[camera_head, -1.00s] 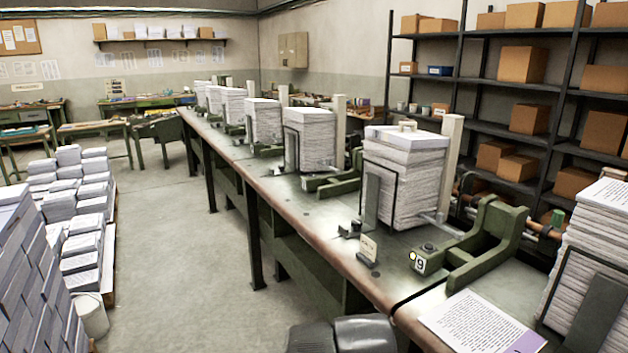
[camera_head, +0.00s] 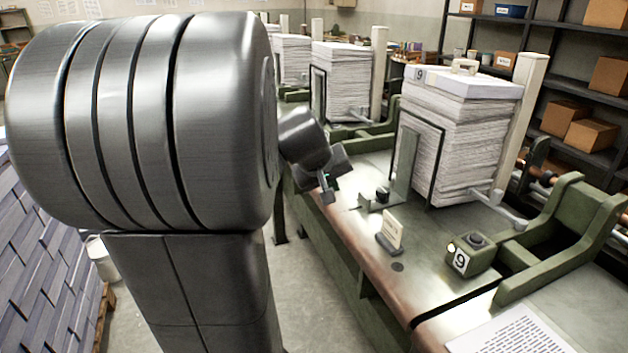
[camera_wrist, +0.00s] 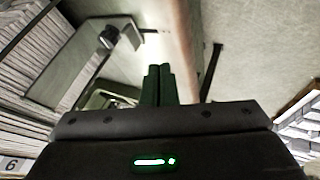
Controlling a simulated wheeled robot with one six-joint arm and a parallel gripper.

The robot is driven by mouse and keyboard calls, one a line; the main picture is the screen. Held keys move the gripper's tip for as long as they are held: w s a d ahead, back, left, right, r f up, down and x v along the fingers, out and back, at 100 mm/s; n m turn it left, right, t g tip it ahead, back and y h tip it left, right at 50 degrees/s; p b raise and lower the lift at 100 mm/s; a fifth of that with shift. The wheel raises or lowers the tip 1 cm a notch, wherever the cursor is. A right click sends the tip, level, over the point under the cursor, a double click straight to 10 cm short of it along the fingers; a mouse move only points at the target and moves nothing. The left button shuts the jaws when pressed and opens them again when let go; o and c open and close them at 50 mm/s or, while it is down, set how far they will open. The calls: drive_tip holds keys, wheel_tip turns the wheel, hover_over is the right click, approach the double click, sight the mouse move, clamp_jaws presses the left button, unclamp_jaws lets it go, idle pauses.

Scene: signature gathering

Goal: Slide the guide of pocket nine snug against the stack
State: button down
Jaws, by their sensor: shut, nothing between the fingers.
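The pocket nine stack (camera_head: 455,145) is a tall pile of white paper at right centre, with a 9 label on its top. The guide (camera_head: 405,160) is an upright grey-green plate at the stack's near left side. Its low base carries a black knob (camera_head: 383,193). Whether the plate touches the stack I cannot tell. My gripper (camera_head: 326,193) hangs left of the guide, apart from it, near the table's front edge. In the wrist view its fingers (camera_wrist: 157,70) are together and empty, with a black knob (camera_wrist: 108,37) to the upper left.
A green block marked 9 (camera_head: 470,256) and a small card stand (camera_head: 390,237) sit in front of the stack. A printed sheet (camera_head: 508,335) lies at the lower right. Another paper stack (camera_head: 343,82) stands farther back. My arm covers much of the left.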

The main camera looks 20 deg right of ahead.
sight(367, 196)
drive_tip(key=x, duration=0.9)
drive_tip(key=shift+s, duration=0.2)
drive_tip(key=d+p, duration=0.1)
drive_tip(key=d, duration=0.2)
drive_tip(key=shift+w+d, duration=0.1)
drive_tip(key=shift+w, duration=0.05)
drive_tip(key=shift+w+d, duration=0.1)
drive_tip(key=shift+d, duration=0.3)
drive_tip(key=d+p, duration=0.1)
drive_tip(key=d, duration=0.2)
drive_tip(key=shift+w+d+p, duration=0.1)
drive_tip(key=shift+p, duration=0.3)
